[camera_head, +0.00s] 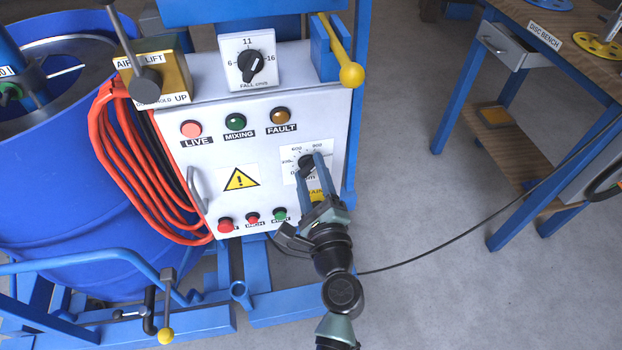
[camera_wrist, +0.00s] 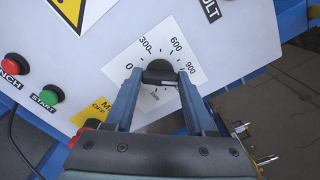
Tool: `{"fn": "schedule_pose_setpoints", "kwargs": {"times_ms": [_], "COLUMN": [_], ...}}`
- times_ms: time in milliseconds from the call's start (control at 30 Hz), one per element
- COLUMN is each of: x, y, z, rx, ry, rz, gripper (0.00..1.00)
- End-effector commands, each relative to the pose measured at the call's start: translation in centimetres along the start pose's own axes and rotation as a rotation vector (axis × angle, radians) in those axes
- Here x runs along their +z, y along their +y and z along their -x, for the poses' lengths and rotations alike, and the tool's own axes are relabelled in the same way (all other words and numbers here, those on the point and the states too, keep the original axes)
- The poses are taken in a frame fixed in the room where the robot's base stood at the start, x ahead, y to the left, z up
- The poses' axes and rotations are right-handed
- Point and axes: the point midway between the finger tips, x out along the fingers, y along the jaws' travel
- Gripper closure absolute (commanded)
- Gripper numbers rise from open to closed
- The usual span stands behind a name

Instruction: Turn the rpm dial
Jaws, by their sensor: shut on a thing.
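The rpm dial (camera_wrist: 160,72) is a black knob on a white square scale plate (camera_wrist: 140,52) marked 0, 300, 600 and 900. It sits on the right side of the white control panel (camera_head: 185,150). In the head view the dial (camera_head: 306,162) is partly hidden by my gripper's fingers. My gripper (camera_wrist: 160,78) is shut on the knob, with one blue finger on each side of it. In the head view my gripper (camera_head: 310,165) reaches the panel from the lower right. The knob's exact pointer reading is hard to tell.
Red, black-labelled and green buttons (camera_head: 279,214) sit along the panel's lower edge, left of my gripper. A yellow-tipped lever (camera_head: 351,75) juts out above right. A cable (camera_head: 430,258) runs across the floor to the workbench (camera_head: 560,50).

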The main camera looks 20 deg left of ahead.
Motion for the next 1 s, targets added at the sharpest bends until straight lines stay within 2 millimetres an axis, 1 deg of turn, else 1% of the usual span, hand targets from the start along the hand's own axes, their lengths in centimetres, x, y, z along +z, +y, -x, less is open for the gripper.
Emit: {"fn": "schedule_pose_setpoints", "kwargs": {"times_ms": [33, 700, 1000], "x": [-0.24, -0.26, -0.22], "y": [0.24, 0.34, 0.30], "z": [0.02, 0.02, 0.01], "rx": [-0.001, -0.001, -0.001], "ry": [0.000, -0.001, -0.001], "rz": [0.047, 0.682, 0.937], "gripper": [1.00, 1.00, 1.00]}}
